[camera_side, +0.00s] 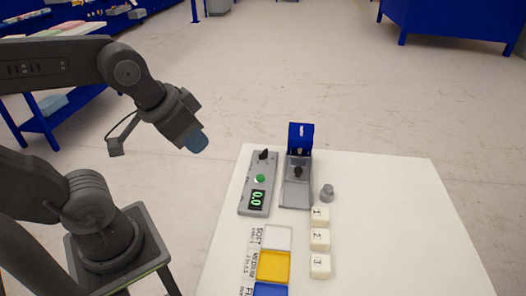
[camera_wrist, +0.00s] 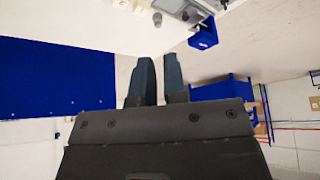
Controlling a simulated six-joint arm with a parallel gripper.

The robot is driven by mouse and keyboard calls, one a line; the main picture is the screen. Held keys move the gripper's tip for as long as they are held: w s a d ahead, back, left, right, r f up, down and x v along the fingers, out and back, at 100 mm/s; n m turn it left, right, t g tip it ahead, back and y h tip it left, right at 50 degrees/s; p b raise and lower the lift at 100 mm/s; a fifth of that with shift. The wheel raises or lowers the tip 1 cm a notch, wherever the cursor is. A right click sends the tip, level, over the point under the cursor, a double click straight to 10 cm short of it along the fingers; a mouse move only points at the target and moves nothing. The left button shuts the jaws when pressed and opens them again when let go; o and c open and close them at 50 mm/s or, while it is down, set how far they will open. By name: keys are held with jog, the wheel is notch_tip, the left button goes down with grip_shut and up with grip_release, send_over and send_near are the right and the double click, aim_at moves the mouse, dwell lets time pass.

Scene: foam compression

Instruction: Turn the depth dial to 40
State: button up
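A grey control box (camera_side: 247,183) lies on the white table, with a black dial (camera_side: 263,155) at its far end, a round green button (camera_side: 260,179) and a display (camera_side: 257,198) reading 0.0. I cannot read any scale around the dial. My gripper (camera_side: 197,142) hangs in the air left of the box and above it, apart from everything. In the wrist view my gripper's two dark blue fingers (camera_wrist: 159,75) stand slightly apart with nothing between them.
Right of the box stands a press with a blue upright (camera_side: 300,137) and grey base (camera_side: 296,194). A grey knobbed piece (camera_side: 327,193) and white blocks numbered 1 to 3 (camera_side: 319,240) are nearby. White, yellow (camera_side: 274,267) and blue squares line the front. The table's right side (camera_side: 410,230) is clear.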

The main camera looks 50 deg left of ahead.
jog(key=o, duration=0.4)
jog(key=shift+n+g, duration=0.4)
jog(key=shift+g, duration=0.3)
jog(key=w+a, duration=0.1)
jog(key=w, duration=0.2)
jog(key=w+a+r, duration=0.1)
jog(key=w, duration=0.2)
jog(key=w+a+r, duration=0.1)
jog(key=w, duration=0.2)
jog(key=shift+w+r, duration=0.1)
jog(key=shift+w, duration=0.2)
jog(key=shift+o, duration=0.2)
jog(key=n+g, duration=0.2)
jog(key=g, duration=0.2)
send_over(264, 151)
notch_tip(264, 151, down, 20)
notch_tip(264, 151, down, 14)
jog(key=shift+s+r, duration=0.1)
jog(key=shift+r, duration=0.05)
grip_shut()
